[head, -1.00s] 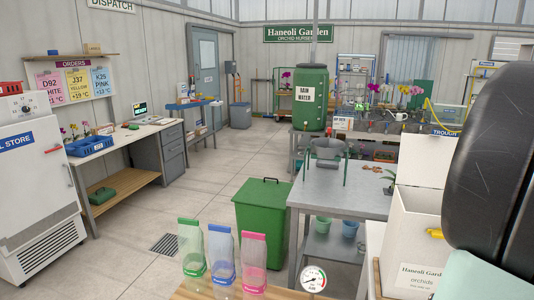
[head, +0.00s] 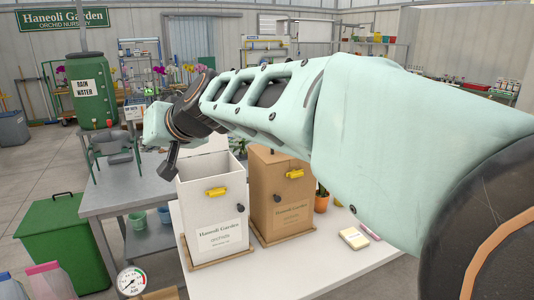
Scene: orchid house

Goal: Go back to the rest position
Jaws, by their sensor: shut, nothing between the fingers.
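My mint and black arm reaches across the view from the lower right to the left. My dark gripper (head: 169,163) is at its far end, pointing down, shut and small in view. It shows just left of the white box's top edge, over the grey metal table in the picture. No object shows in it. The white Haneoli Garden box (head: 212,208) stands upright on the white table (head: 300,268), with a yellow latch on its front. The brown box (head: 283,205) stands to its right. My arm hides parts behind it.
The grey metal table (head: 120,198) stands left of the white table, with the rain water barrel (head: 93,96) behind. A green bin (head: 63,240) is on the floor at left. A round gauge (head: 131,281) is at the bottom. A small orange pot (head: 321,203) stands right of the brown box.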

